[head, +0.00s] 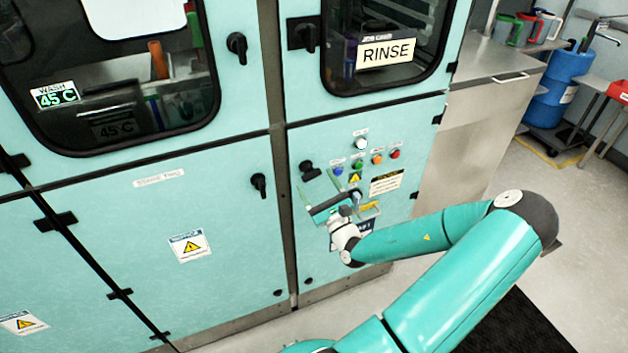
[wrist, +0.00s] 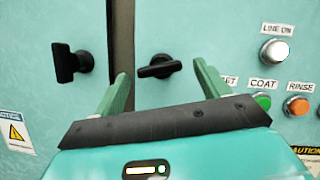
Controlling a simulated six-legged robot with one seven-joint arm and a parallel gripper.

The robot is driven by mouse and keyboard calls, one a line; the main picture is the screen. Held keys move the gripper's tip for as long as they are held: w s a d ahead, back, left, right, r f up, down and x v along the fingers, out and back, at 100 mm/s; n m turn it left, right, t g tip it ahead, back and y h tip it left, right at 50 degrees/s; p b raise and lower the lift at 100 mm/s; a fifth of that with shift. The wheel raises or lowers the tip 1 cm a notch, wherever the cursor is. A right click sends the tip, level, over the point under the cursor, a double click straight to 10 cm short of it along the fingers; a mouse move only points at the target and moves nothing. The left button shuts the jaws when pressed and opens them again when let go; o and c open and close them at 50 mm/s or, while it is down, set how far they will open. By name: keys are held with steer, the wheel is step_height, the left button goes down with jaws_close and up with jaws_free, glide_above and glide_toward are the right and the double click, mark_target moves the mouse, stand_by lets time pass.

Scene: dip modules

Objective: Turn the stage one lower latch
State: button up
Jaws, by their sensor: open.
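Two black latches sit on the lower teal panels, one on each side of the dark vertical post. The left panel's latch (head: 259,184) has its handle upright; it also shows in the wrist view (wrist: 73,63). The right panel's latch (head: 309,170) has its handle lying nearly level, also in the wrist view (wrist: 159,67). I cannot read which is stage one. My gripper (head: 318,188) is open and empty in front of the right panel. In the wrist view its green fingers (wrist: 162,86) stand either side of the right latch, with no contact visible.
Buttons (head: 376,158) and warning labels lie right of the right latch. Upper latches (head: 237,44) sit beside the wash and rinse windows. A steel counter (head: 490,90) and a blue drum (head: 556,88) stand at the right.

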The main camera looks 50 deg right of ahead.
steer(key=shift+x, duration=0.9)
steer(key=c, duration=1)
steer(key=shift+a+m+g+h, duration=0.1)
steer(key=shift+m+g+h, duration=0.15)
steer(key=shift+m+h, duration=0.65)
steer(key=shift+m+g+h, duration=0.25)
steer(key=shift+m+h, duration=0.05)
steer(key=shift+m, duration=1.2)
steer(key=o, duration=1)
steer(key=shift+w, duration=0.1)
